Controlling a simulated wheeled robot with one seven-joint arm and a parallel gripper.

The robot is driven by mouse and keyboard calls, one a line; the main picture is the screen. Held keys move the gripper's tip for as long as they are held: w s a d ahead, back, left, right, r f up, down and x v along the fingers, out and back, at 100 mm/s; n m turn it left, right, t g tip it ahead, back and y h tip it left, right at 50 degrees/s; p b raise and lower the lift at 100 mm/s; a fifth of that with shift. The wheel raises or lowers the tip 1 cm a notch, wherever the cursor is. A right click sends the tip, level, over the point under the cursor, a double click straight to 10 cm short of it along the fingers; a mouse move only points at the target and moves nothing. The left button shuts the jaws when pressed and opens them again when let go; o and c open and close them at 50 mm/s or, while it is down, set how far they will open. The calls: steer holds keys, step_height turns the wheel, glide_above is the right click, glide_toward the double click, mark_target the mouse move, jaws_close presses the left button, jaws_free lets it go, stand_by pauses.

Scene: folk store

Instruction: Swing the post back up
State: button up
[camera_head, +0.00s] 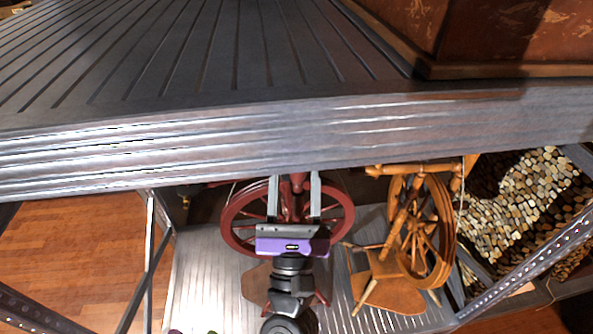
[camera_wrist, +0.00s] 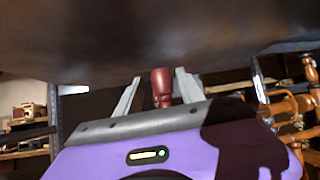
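A dark red spinning wheel stands on the lower shelf in the head view, its large wheel (camera_head: 237,215) upright. A red turned post (camera_head: 296,186) on it rises between my fingers; its upper end is hidden by the upper shelf's edge. The post's rounded end shows in the wrist view (camera_wrist: 161,88), looking close to upright. My gripper (camera_head: 294,178) reaches in under the upper shelf, with one finger each side of the post. In the wrist view my gripper (camera_wrist: 158,76) is open, with a gap left of the post and a narrower one right of it.
The grey upper shelf (camera_head: 200,150) hangs low over my gripper. An orange wooden spinning wheel (camera_head: 435,230) stands close on the right, and a patterned log-end surface (camera_head: 525,200) lies beyond it. Metal shelf posts (camera_head: 150,260) stand left, with wooden floor (camera_head: 70,250) beyond.

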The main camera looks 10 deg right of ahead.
steer(key=b+v, duration=0.2)
steer(key=v, duration=0.5)
steer(key=shift+s+f, duration=0.25)
steer(key=shift+s, duration=0.05)
stand_by(0.4)
